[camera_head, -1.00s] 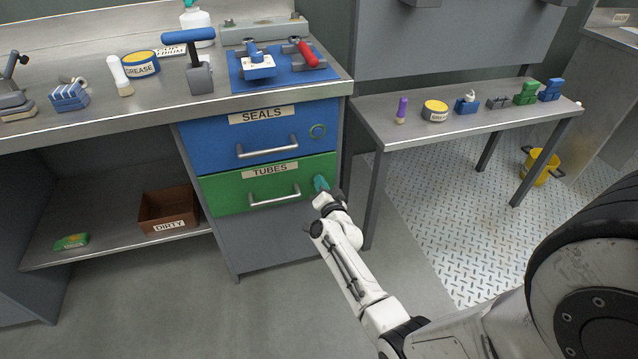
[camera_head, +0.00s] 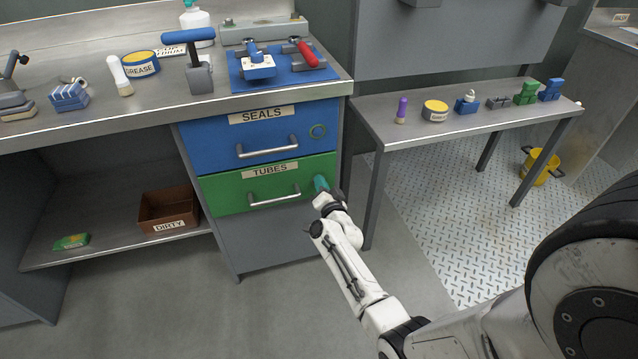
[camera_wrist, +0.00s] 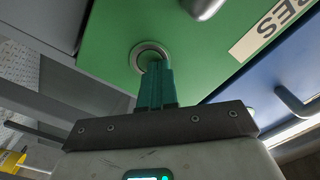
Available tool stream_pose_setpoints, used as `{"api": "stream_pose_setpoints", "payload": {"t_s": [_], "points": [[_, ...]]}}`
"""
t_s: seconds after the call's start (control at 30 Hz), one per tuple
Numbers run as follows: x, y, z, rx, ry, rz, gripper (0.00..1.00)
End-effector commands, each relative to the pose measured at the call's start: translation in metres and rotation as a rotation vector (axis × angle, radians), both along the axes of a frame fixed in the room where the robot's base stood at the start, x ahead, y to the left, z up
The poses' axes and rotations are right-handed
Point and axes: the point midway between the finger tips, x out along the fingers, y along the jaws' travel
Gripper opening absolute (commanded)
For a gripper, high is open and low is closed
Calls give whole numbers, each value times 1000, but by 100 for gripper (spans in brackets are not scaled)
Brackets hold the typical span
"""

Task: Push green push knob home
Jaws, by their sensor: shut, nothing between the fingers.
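The green TUBES drawer (camera_head: 228,200) appears closed beneath the blue drawer. In the wrist view, a round metal ring (camera_wrist: 137,56) surrounds the push knob's place on the green drawer front (camera_wrist: 110,40). My gripper (camera_head: 321,184) is at the right end of this drawer front. Its teal fingers are shut together with nothing between them, and their tips (camera_wrist: 156,66) lie over the ring's opening in the wrist view. The fingers hide most of the knob, so I cannot tell how far it stands out or whether they touch it.
Drawer handles (camera_head: 274,195) stick out to the left. The bench leg (camera_head: 372,200) stands close to the right of my gripper. The floor in front is clear.

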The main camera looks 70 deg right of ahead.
Motion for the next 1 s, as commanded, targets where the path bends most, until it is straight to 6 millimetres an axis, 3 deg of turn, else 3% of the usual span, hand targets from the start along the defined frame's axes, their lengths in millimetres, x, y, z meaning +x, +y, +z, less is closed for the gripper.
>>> {"api": "stream_pose_setpoints", "payload": {"t_s": [1.0], "points": [[-26,31,1,-1,1,0,0]]}}
